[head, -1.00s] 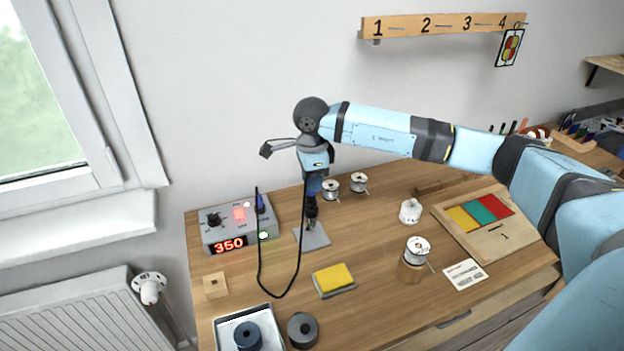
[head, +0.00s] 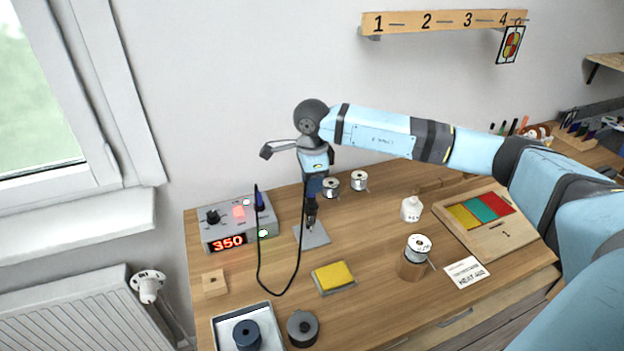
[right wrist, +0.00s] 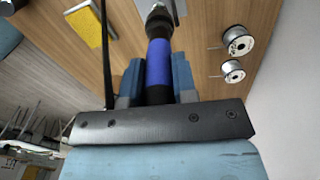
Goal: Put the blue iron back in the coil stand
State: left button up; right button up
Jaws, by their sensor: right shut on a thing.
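My right gripper (head: 313,190) is shut on the blue iron, whose blue handle (right wrist: 158,62) shows between the two fingers in the right wrist view. The iron points down, roughly upright, with its dark lower part over a grey plate (head: 322,238) that looks like the base of the coil stand. The coil itself is hard to make out; I cannot tell whether the iron's tip is inside it. A black cable (head: 259,262) loops from the iron to the station. My left gripper is not in view.
The soldering station (head: 228,238) reading 350 stands left of the plate. A yellow sponge (head: 332,276) lies in front. Solder spools (head: 331,187) stand behind, and another spool (head: 418,247) sits on a wooden holder to the right. A white tray (head: 272,338) is at the front left.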

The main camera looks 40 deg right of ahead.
jog(key=shift+f, duration=0.3)
jog(key=o, duration=1.5)
jog(key=shift+r+p, duration=1.55)
jog(key=shift+r, duration=2)
